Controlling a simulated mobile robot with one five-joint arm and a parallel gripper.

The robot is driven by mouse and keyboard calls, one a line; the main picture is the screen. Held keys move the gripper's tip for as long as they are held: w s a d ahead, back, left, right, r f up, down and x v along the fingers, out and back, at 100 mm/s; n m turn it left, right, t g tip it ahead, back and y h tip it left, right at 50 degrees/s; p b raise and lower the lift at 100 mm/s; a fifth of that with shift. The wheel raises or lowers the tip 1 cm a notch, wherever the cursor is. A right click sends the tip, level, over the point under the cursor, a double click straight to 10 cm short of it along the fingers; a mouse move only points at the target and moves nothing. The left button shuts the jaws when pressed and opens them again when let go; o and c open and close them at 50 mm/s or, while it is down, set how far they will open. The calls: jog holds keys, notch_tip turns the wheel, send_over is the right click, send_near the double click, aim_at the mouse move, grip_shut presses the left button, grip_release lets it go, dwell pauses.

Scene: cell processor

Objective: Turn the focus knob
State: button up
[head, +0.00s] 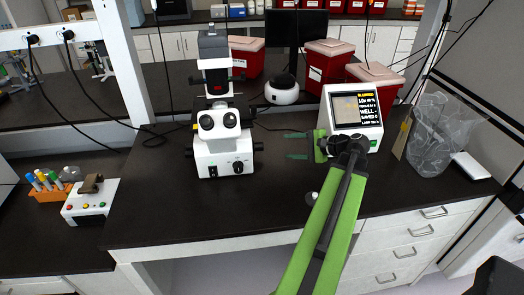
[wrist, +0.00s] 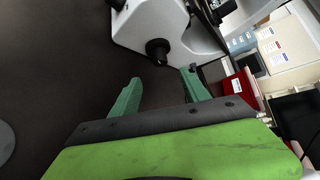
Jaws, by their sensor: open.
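The white microscope (head: 222,150) stands upright on the dark bench, left of my gripper (head: 287,145). A black side knob (head: 258,146), which looks like the focus knob, sticks out from its right side. In the wrist view the black knob (wrist: 158,50) juts from the white microscope body (wrist: 165,22). There my gripper (wrist: 163,74) has its two green fingers spread, with the knob beyond the tips and roughly between them. The fingers are open, empty and apart from the knob. They point left at the microscope in the head view.
A white screen device (head: 373,146) stands just behind and right of my gripper. A clear bag (head: 432,135) is further right. Red bins (head: 330,62) and a white round device (head: 282,92) stand behind.

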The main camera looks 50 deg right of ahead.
jog(key=b+x, duration=0.4)
jog(key=x, duration=0.8)
jog(key=shift+d+f, duration=0.1)
jog(key=shift+f, duration=0.1)
jog(key=shift+w+f, duration=0.1)
jog(key=shift+w, duration=0.45)
grip_shut()
